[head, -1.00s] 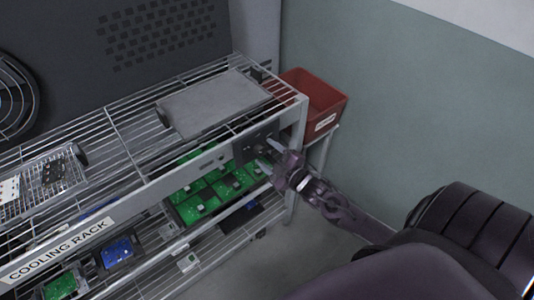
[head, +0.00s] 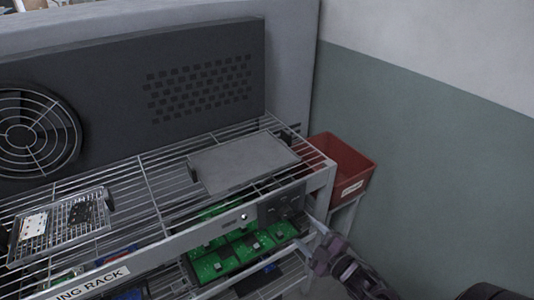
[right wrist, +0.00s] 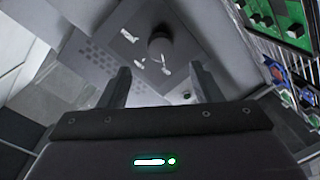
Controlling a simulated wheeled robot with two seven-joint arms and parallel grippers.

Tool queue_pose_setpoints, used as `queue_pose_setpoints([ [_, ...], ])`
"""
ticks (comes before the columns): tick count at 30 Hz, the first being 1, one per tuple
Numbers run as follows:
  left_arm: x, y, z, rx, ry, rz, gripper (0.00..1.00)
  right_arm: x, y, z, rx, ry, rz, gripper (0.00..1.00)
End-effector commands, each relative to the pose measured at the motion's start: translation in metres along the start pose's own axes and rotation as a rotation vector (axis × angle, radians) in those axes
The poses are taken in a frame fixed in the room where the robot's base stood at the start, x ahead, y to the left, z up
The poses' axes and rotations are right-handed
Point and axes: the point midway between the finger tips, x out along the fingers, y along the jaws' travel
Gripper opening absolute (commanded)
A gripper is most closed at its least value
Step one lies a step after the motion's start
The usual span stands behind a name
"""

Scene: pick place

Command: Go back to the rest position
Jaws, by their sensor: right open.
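My right gripper (head: 314,236) is at the lower right in the head view, in front of the right end of the cooling rack (head: 150,243). Its two fingers stand apart, and nothing shows between them. In the right wrist view the fingers (right wrist: 160,85) are also spread and empty, with green boards at the upper right. My left gripper is in neither view.
A grey flat tray (head: 245,163) lies on the rack's top shelf, and a wire tray (head: 85,236) with small parts is at the left. Green boards (head: 240,250) lie on the shelf below. A red bin (head: 345,168) stands beyond the rack's right end, near the wall.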

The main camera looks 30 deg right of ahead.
Motion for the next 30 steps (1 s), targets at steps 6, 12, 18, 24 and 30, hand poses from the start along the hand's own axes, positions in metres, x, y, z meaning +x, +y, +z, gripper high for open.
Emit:
queue_pose_setpoints([
  [6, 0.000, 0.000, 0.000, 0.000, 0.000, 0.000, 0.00, -0.001, -0.006, 0.009, 0.011, -0.021, -0.009, 0.58],
  [12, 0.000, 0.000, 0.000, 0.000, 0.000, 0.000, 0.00, -0.020, -0.071, 0.081, 0.128, -0.226, -0.097, 0.58],
  [18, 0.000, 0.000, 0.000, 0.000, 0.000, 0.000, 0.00, -0.076, -0.190, 0.162, 0.317, -0.540, -0.249, 0.58],
  [24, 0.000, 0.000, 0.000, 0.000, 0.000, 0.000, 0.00, -0.157, -0.315, 0.197, 0.492, -0.844, -0.419, 0.58],
  [30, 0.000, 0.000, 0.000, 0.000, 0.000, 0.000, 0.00, -0.244, -0.415, 0.189, 0.613, -1.107, -0.583, 0.58],
])
